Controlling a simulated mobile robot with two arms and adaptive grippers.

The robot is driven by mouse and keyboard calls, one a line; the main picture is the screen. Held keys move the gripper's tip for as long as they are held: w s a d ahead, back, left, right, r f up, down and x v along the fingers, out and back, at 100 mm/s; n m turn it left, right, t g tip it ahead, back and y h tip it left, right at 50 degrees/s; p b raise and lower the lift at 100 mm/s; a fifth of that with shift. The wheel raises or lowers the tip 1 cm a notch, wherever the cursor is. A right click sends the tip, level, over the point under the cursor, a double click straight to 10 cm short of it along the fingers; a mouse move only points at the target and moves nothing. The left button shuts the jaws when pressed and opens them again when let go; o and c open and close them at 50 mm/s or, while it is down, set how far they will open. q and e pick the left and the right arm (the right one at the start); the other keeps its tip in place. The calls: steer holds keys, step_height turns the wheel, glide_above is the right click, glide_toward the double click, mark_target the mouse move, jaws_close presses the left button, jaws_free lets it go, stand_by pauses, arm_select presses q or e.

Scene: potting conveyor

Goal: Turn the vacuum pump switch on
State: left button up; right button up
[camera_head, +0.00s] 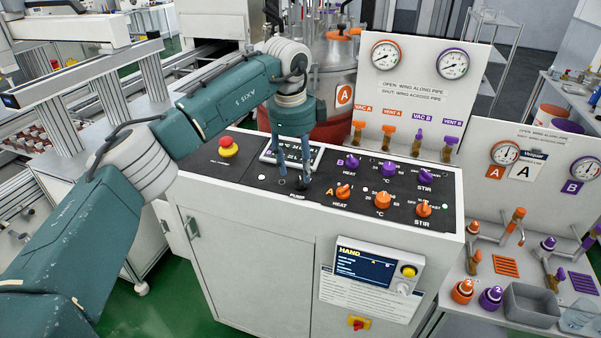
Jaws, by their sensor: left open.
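My left gripper (293,181) points down at the black top panel (240,178) of the white console. It is open, its two fingers straddling the spot just above the "PUMP" label (297,197). The pump switch itself is mostly hidden between and behind the fingers, so I cannot tell its position or whether the fingers touch it. A small round part (282,181) shows by the left fingertip. My right gripper is not in view.
A red mushroom button (227,142) on a yellow base stands left of my gripper. Purple and orange knobs, such as the orange HEAT knob (343,191), stand close to the right. A gauge board (420,90) with valves rises behind the panel. A framed display (291,152) sits behind the gripper.

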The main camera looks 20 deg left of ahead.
mark_target(301, 180)
arm_select(q)
steer(key=f, duration=0.1)
steer(key=w+f+p, duration=0.1)
steer(key=f, duration=0.1)
steer(key=shift+w+f, duration=0.1)
steer(key=shift+f, duration=0.1)
step_height(301, 180, down, 2)
steer(key=shift+w+d+f, duration=0.1)
steer(key=shift+w, duration=0.1)
steer(key=c, duration=1.2)
steer(key=shift+o, duration=0.2)
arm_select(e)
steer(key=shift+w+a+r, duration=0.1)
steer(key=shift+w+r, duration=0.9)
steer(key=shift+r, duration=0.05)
